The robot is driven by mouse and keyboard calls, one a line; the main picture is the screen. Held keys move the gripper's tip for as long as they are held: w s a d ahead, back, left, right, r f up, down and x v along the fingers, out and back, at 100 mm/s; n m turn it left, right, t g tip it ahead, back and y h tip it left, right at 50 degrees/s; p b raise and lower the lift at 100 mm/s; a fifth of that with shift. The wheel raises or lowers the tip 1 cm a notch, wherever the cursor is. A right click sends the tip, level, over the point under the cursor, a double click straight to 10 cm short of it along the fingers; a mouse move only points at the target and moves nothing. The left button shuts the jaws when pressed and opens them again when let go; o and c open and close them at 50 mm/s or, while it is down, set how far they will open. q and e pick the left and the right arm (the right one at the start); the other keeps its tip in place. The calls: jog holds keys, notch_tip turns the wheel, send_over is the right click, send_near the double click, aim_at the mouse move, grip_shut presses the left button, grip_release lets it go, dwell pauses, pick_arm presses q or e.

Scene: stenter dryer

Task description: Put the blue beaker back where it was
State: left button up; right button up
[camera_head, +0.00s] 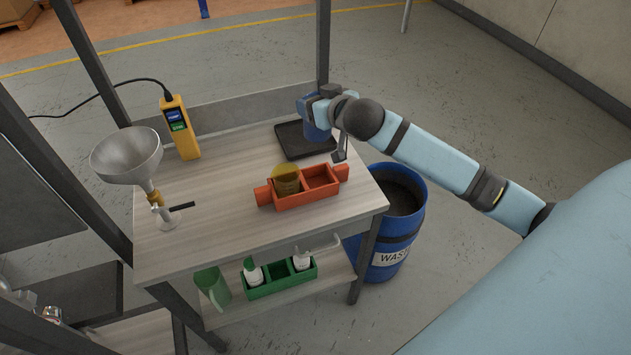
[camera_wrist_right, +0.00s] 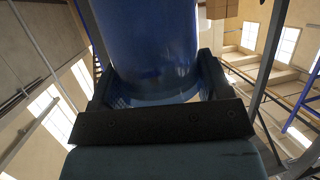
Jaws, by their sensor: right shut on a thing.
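The blue beaker (camera_head: 314,128) is held by my right gripper (camera_head: 318,103) at the back right of the table, over or on the black tray (camera_head: 290,141); I cannot tell whether it touches. In the right wrist view the blue beaker (camera_wrist_right: 150,45) fills the space between the two dark fingers of the right gripper (camera_wrist_right: 153,80), which is shut on it. An orange caddy (camera_head: 300,198) stands in front of the tray. My left gripper is not in view.
A metal funnel (camera_head: 127,155) on a stand and a yellow handheld meter (camera_head: 180,128) are on the table's left. A blue waste drum (camera_head: 398,225) stands at the right edge. A green caddy (camera_head: 280,281) with bottles and a green jug (camera_head: 212,286) are on the lower shelf.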

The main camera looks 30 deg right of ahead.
jog(key=shift+f, duration=9.75)
jog(key=shift+f, duration=0.1)
jog(key=o, duration=1.1)
jog(key=shift+c, duration=0.2)
